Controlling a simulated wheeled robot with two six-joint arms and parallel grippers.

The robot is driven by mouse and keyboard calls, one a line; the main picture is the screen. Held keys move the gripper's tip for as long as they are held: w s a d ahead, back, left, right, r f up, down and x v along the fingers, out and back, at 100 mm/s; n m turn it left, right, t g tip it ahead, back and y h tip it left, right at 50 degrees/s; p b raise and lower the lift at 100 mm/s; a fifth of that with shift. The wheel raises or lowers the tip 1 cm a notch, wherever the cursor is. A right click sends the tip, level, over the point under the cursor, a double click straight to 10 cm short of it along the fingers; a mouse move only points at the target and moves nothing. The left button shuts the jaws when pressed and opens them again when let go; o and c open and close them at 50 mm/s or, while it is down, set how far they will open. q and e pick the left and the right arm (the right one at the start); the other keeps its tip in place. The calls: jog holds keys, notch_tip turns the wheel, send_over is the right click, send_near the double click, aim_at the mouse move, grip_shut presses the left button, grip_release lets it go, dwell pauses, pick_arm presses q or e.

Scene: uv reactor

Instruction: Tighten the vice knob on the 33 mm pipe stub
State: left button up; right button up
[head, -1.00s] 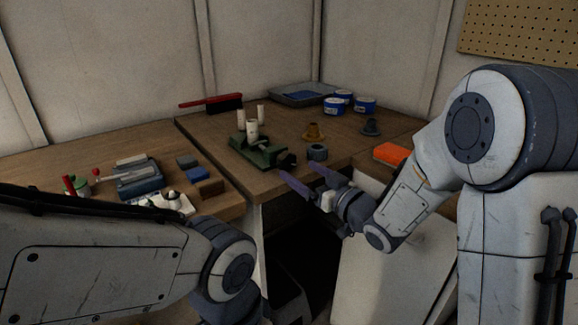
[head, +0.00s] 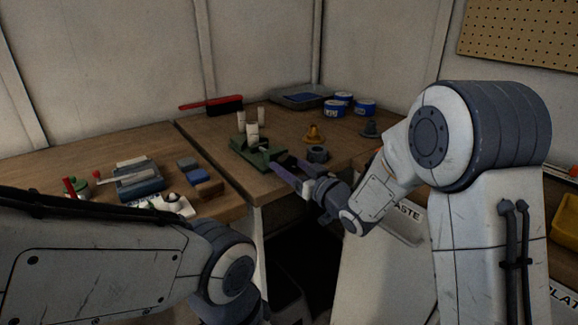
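The green vice (head: 252,152) stands near the front edge of the back workbench. A white pipe stub (head: 252,136) stands upright at it; whether it is clamped is too small to tell. The dark vice knob (head: 287,158) is on the vice's right side, facing my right gripper. My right gripper (head: 284,163) is open, its two fingers apart and their tips at the knob, one on each side in this view. I cannot tell whether they touch it. My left arm crosses the lower left; its gripper is not in view.
Two more white stubs (head: 241,121) stand behind the vice. A grey ring-shaped part (head: 317,153) sits close to the right of my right gripper. An orange flanged part (head: 313,135), blue-and-white tubs (head: 334,108) and a tray (head: 299,97) are farther back. The left bench (head: 120,147) holds several small items.

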jog(key=shift+m, duration=0.3)
jog(key=m+p, duration=0.2)
jog(key=m, duration=0.1)
jog(key=shift+r+m, duration=0.1)
jog(key=shift+m, duration=0.3)
jog(key=shift+m+p, duration=0.5)
jog(key=shift+m, duration=0.6)
jog(key=shift+s+f+m, duration=0.1)
jog(key=shift+f+m, duration=0.1)
jog(key=shift+m, duration=0.1)
